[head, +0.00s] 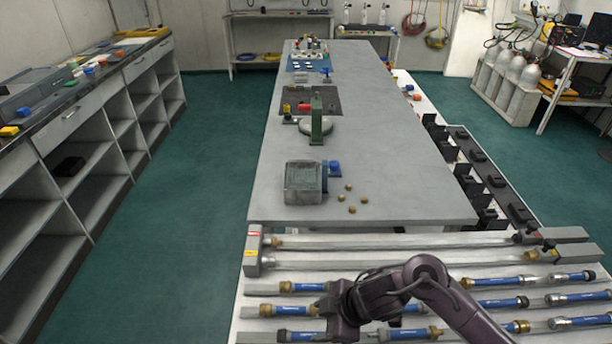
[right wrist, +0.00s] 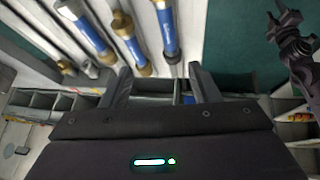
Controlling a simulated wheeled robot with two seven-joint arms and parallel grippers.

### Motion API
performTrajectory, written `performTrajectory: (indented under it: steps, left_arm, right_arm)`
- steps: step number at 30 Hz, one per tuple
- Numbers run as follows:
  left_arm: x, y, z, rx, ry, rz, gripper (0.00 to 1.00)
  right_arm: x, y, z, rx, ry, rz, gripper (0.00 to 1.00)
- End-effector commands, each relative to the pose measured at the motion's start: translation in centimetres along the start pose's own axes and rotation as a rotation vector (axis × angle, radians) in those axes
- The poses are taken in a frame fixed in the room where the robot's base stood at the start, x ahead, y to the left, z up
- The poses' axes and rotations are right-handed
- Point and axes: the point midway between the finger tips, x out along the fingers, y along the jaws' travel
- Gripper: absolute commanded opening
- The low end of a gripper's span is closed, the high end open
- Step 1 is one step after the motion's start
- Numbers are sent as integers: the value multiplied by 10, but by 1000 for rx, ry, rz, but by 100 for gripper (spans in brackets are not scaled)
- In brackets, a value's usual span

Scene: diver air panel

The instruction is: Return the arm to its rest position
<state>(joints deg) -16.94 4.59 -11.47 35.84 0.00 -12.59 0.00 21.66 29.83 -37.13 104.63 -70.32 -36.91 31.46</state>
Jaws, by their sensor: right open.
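My right arm (head: 425,280) comes in from the lower right of the head view and bends over the panel of blue cylinders. Its gripper (head: 335,318) is above the panel's near left part, beside the blue cylinders. In the right wrist view the two fingers of the right gripper (right wrist: 163,85) stand wide apart with nothing held between them. Blue cylinders with brass ends (right wrist: 165,28) show beyond the fingers. My left gripper does not show in the head view.
The white panel (head: 262,290) carries several blue cylinders and grey rails. Beyond it is a long grey table (head: 400,160) with a grey box (head: 304,183), small brass pieces (head: 351,209) and a green stand (head: 317,120). Shelving (head: 110,120) stands at left; green floor between is clear.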

Motion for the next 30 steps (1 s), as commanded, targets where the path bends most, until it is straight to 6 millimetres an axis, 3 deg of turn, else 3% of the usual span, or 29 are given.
performTrajectory:
  steps: [6, 11, 17, 24, 30]
  left_arm:
    - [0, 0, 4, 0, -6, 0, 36]
    - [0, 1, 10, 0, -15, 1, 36]
    - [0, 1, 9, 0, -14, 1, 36]
    - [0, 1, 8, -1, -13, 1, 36]
    - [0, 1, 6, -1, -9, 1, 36]
  right_arm:
    - [-6, 5, -32, 111, 67, 172, 56]
    - [-31, 13, -31, 323, 64, 335, 56]
    - [-75, 4, 19, 677, -51, 457, 56]
    - [-108, -31, 73, 966, -186, 464, 56]
    - [-130, -68, 106, 1162, -281, 432, 56]
